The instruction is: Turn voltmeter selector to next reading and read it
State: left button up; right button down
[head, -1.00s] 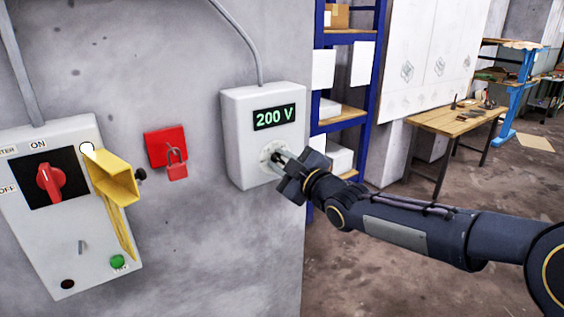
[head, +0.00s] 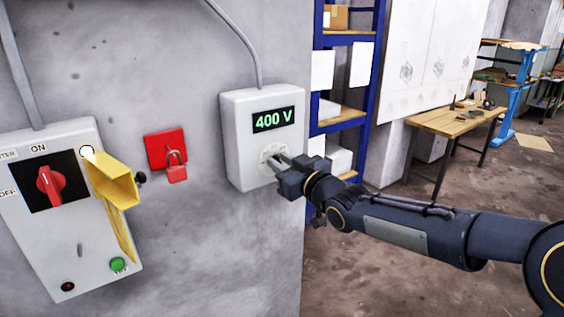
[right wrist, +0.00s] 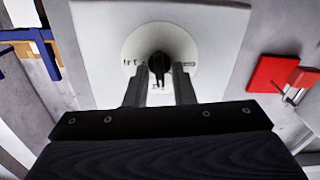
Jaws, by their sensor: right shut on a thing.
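The voltmeter (head: 240,150) is a white box on the grey wall. Its display (head: 273,120) reads 400 V in green. Below the display is a round pale dial with a black selector knob (right wrist: 159,65), seen in the right wrist view. My right gripper (head: 276,161) is at the dial, its fingers shut on the selector knob, one on each side. The fingers hide most of the knob in the head view. The dial's markings are too small to read. My left gripper is not in view.
Left of the voltmeter, a red padlock (head: 176,168) hangs on a red plate. Further left is a grey switch box (head: 85,245) with a red rotary handle (head: 49,185), a yellow guard (head: 115,185) and a green button (head: 118,264). Blue shelving (head: 376,75) stands right of the wall.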

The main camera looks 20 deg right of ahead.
jog(key=shift+m, duration=0.6)
jog(key=shift+f, duration=0.1)
jog(key=c, duration=1.5)
grip_release()
jog(key=shift+c, duration=0.2)
jog(key=shift+s+d, duration=0.1)
jog(key=v, duration=0.7)
jog(key=shift+s, duration=0.3)
